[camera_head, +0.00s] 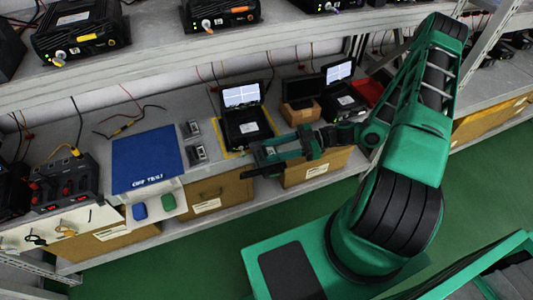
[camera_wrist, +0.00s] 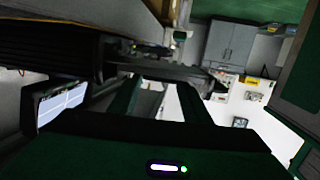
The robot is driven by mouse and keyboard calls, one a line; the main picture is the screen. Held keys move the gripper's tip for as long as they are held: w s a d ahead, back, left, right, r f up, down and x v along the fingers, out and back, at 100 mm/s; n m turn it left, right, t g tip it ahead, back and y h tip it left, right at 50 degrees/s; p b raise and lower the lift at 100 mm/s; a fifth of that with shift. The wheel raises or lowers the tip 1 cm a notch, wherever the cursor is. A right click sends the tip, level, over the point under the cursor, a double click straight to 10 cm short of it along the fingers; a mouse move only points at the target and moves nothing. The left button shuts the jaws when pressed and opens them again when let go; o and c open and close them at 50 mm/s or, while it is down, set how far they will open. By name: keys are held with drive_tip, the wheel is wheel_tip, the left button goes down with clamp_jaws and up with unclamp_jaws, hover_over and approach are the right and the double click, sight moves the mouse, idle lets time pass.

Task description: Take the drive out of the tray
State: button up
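A small pale tray (camera_head: 154,212) sits at the front edge of the bench, below a blue mat. A small blue piece (camera_head: 140,211) and a small green piece (camera_head: 168,202) lie in it, apart from each other. They look like drives, but they are too small to tell for sure. My gripper (camera_head: 254,162) is right of the tray, in front of an open laptop-like unit. Its two fingers point left and stand apart, with nothing seen between them. In the wrist view my gripper (camera_wrist: 160,80) also shows spread fingers. The tray is not recognisable there.
The blue mat (camera_head: 146,159) has white lettering. The laptop-like unit (camera_head: 242,115) stands close behind my gripper. A dark device with red parts (camera_head: 65,185) stands at left. An upper shelf (camera_head: 150,60) with black boxes overhangs the back. Cardboard boxes (camera_head: 217,192) sit below the bench.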

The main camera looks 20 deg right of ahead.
sight(274, 153)
drive_tip(key=shift+c, duration=0.3)
drive_tip(key=shift+r, duration=0.85)
wheel_tip(274, 153, up, 2)
drive_tip(key=shift+r, duration=0.25)
drive_tip(key=s+a+r, duration=0.2)
drive_tip(key=a+r, duration=0.8)
drive_tip(key=a, duration=0.1)
drive_tip(key=shift+s+a+r, duration=0.15)
drive_tip(key=shift+a+r, duration=0.05)
